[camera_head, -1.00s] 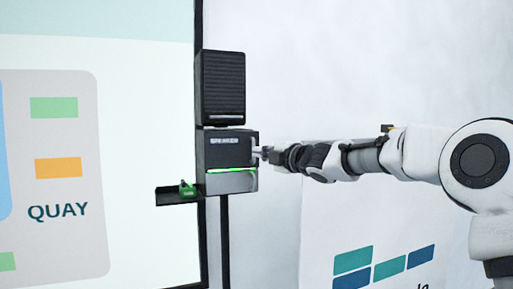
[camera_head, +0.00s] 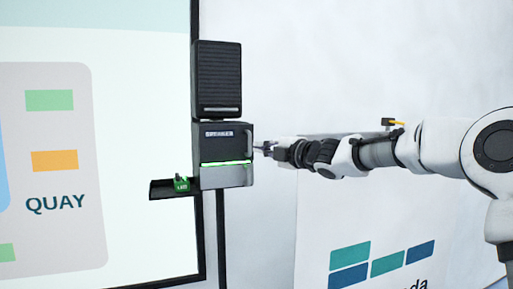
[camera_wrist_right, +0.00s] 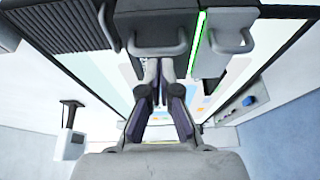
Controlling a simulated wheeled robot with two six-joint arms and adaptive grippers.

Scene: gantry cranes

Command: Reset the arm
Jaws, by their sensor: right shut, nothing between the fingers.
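My right gripper (camera_head: 262,149) reaches in from the right, just to the right of a dark box labelled "SPEAKER" (camera_head: 222,143). The box has a handle on its right side and a lit green strip. A small gap seems to separate the fingertips from the box. In the right wrist view the gripper (camera_wrist_right: 164,72) has its fingers close together and empty, near a box handle (camera_wrist_right: 158,48). Whether they touch it is hard to tell there. My left gripper is not in view.
A black slatted speaker (camera_head: 218,79) sits on top of the box. A small green object (camera_head: 181,184) lies on a black shelf (camera_head: 160,190) at the left. A large screen (camera_head: 130,120) stands behind. The wall side at the right is open around my arm.

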